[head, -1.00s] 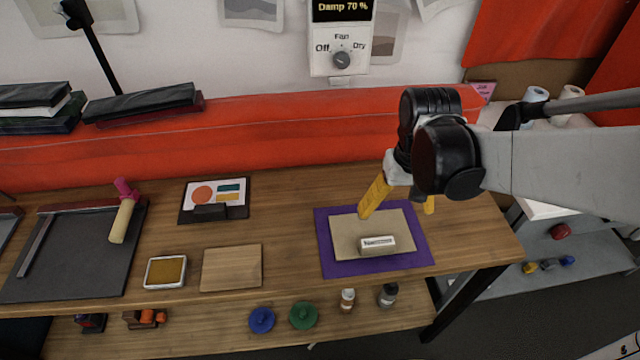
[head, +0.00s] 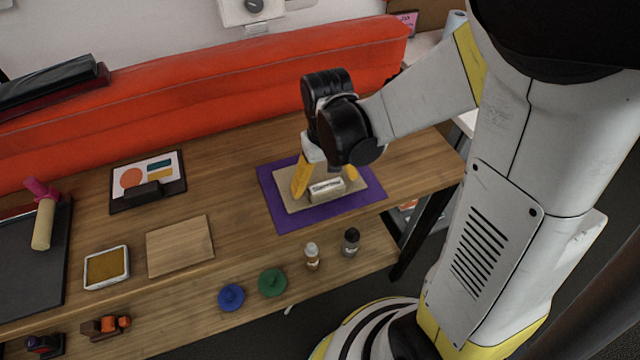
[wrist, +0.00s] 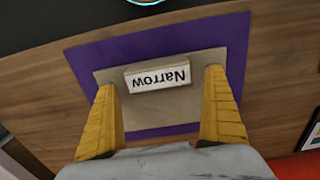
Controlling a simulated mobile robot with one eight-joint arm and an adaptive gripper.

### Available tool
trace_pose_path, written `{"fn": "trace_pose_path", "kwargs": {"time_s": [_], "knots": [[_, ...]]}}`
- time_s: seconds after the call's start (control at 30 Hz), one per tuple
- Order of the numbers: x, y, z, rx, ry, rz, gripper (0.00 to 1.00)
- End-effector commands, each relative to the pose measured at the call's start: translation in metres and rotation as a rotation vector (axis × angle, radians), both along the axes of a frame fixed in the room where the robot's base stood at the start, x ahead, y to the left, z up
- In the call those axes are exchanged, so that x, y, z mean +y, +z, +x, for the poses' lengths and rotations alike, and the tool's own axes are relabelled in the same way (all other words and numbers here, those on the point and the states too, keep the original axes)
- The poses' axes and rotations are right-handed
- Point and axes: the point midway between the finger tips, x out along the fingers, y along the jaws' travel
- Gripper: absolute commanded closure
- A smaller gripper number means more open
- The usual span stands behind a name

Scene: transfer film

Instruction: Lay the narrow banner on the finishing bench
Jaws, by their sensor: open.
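A small pale block labelled "Narrow" (head: 328,188) sits on a tan board (wrist: 165,115), which lies on a purple sheet (head: 318,217) near the right end of a wooden bench top (head: 230,170). The label reads upside down in the wrist view. My gripper (head: 326,180) is open and empty, pointing down over the tan board. In the wrist view its yellow fingers (wrist: 160,82) stand apart on either side of the block, with gaps showing. I cannot tell whether the fingertips touch the board. No other thing is marked as a banner or finishing bench.
Left on the bench are a wood board (head: 180,246), an ink pad (head: 106,268), a clipboard (head: 120,185) and a pink-topped tool (head: 43,220).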

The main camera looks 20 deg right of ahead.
Motion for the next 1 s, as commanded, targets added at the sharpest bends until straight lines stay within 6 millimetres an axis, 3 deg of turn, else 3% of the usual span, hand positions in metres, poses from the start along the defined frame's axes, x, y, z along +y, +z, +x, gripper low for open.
{"fn": "trace_pose_path", "kwargs": {"time_s": [0.2, 0.4, 0.47, 0.5, 0.77, 1.0], "knots": [[0.000, -0.001, 0.000, 0.000, 0.000, 0.000, 0.00], [0.000, -0.001, 0.000, 0.000, 0.000, 0.000, 0.59], [0.000, -0.001, 0.000, 0.000, 0.000, 0.000, 0.60], [0.000, -0.001, 0.000, 0.000, 0.000, 0.000, 0.65], [0.000, 0.002, 0.000, 0.000, 0.000, 0.000, 0.65], [0.000, 0.028, 0.000, 0.000, 0.000, 0.000, 0.65]]}}
